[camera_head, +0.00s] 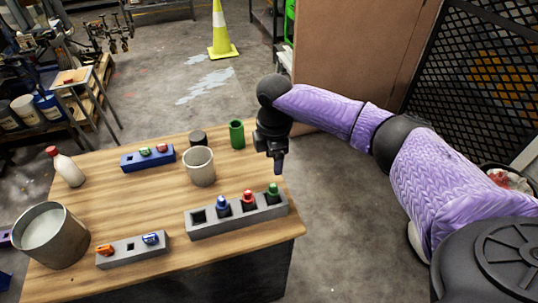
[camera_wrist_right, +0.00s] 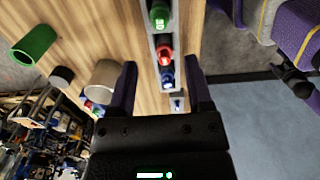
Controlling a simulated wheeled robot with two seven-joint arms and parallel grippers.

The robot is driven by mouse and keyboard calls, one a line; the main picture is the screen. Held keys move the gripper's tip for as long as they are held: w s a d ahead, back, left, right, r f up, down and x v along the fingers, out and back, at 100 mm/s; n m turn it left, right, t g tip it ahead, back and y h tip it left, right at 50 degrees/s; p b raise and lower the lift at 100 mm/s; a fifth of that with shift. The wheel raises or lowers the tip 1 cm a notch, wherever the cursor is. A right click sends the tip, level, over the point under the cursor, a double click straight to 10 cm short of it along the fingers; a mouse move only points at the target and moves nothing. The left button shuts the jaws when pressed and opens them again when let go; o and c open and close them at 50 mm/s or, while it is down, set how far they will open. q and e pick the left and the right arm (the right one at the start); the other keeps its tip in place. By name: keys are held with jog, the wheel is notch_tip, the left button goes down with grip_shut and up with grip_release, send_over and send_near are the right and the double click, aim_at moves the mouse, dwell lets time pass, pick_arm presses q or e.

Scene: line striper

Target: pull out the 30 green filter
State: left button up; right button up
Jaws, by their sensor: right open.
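The green filter (camera_head: 272,190) stands upright in the right-end slot of a long grey holder (camera_head: 238,225) near the table's front right. In the right wrist view the green filter (camera_wrist_right: 158,17) shows a "30" label at the top edge. A red filter (camera_head: 248,198) and a blue filter (camera_head: 222,205) stand beside it in the same holder; its left-end slot is empty. My right gripper (camera_head: 277,168) is above and behind the green filter in the head view, apart from it. In the wrist view its jaws (camera_wrist_right: 159,66) are open and empty. My left gripper is not in view.
A green cup (camera_head: 237,134), a grey cup (camera_head: 199,166) and a dark round thing (camera_head: 197,138) stand behind the holder. A blue holder (camera_head: 135,162), a smaller grey holder (camera_head: 122,258), a white bottle (camera_head: 66,167) and a metal bucket (camera_head: 50,237) are farther left.

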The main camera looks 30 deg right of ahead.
aim_at(273, 185)
notch_tip(273, 185, down, 6)
jog(key=b, duration=0.6)
jog(key=shift+b, duration=0.35)
jog(key=shift+f+b, duration=0.3)
jog(key=shift+f, duration=1.35)
jog(key=shift+r+p, duration=0.1)
jog(key=shift+p, duration=0.4)
grip_shut()
